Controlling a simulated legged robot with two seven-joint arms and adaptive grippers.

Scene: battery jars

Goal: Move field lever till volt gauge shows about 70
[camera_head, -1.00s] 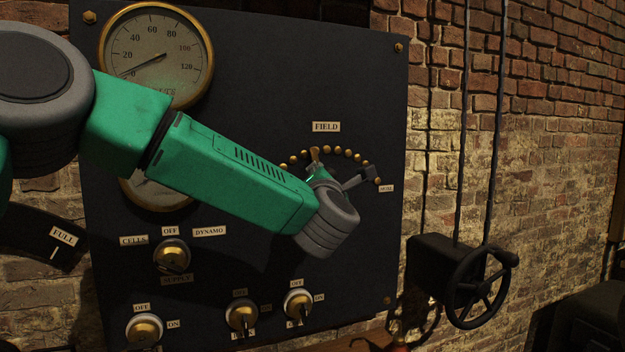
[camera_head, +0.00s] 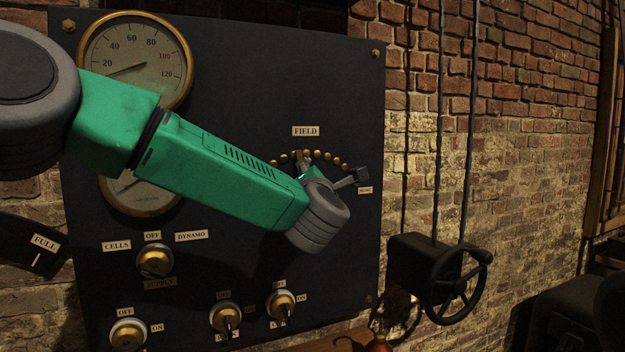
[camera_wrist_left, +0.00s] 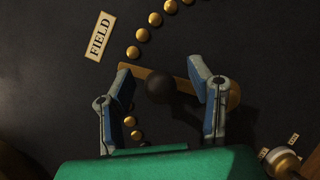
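The upper round gauge (camera_head: 150,85) on the dark panel has a brass rim and marks from 20 to 120. Its needle points low, a little under 20. My forearm hides its lower left edge. The field lever (camera_wrist_left: 233,96) is a brass bar with a black ball knob (camera_wrist_left: 161,87), seen in the left wrist view. My left gripper (camera_head: 330,172) is at the lever under the FIELD label (camera_head: 306,131). In the left wrist view the gripper (camera_wrist_left: 165,80) is open, one finger on each side of the knob, with gaps visible. My right gripper is not in view.
Brass contact studs (camera_head: 318,154) arc above the lever. A second gauge (camera_head: 140,205) is partly hidden behind my arm. Below are a supply switch (camera_head: 155,261) and several rotary switches (camera_head: 281,304). A black handwheel (camera_head: 457,288) stands to the right against the brick wall.

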